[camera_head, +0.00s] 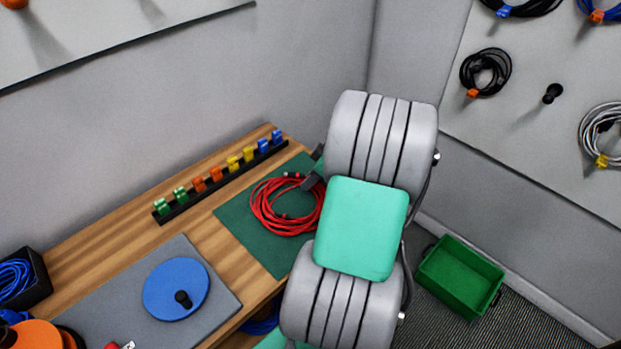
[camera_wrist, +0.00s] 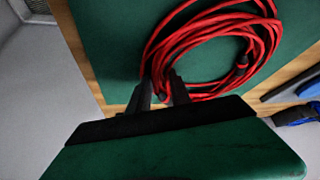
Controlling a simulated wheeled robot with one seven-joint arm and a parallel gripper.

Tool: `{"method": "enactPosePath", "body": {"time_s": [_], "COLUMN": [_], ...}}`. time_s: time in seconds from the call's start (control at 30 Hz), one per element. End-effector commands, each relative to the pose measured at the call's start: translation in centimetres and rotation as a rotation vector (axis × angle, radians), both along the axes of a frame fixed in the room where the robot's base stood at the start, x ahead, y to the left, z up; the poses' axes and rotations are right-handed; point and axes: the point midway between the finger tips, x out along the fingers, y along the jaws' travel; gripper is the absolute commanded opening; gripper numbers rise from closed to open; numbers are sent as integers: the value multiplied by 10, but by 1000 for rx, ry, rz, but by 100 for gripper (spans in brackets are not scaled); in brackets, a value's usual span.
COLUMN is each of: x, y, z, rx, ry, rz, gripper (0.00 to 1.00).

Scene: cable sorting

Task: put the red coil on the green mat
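The red coil (camera_head: 268,214) lies flat, or very nearly flat, on the dark green mat (camera_head: 262,257) on the wooden bench. It also shows in the wrist view (camera_wrist: 212,21), over the green mat (camera_wrist: 110,45). My gripper (camera_head: 307,182) is low at the coil's upper right edge, partly hidden by my arm. In the wrist view its dark fingers (camera_wrist: 161,86) stand a little apart, with red strands filling the narrow gap between them. The coil's right part is partly hidden by my arm in the head view.
A black rack (camera_head: 222,183) with several coloured clips runs along the wall side. A grey mat (camera_head: 215,285) with a blue disc (camera_head: 175,289) lies nearer. A green bin (camera_head: 458,278) stands on the floor. Several coils hang on the right wall panel (camera_head: 540,130).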

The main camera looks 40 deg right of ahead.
Motion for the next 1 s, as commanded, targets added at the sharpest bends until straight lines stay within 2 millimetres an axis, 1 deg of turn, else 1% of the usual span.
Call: {"method": "enactPosePath", "body": {"time_s": [0.03, 0.23, 0.43, 0.57, 0.67, 0.9, 1.0], "x": [0, 0, 0, -3, -10, -39, -47], "y": [0, 0, 0, -2, -6, -19, -23], "z": [0, 0, 1, 7, 23, 77, 94], "rx": [0, 0, 0, -2, -3, -3, -2], "ry": [0, 0, 0, -1, -2, -1, -2], "rz": [0, 0, 0, -1, -2, -3, -2], "gripper": [29, 45, 45, 45, 45, 45, 45]}}
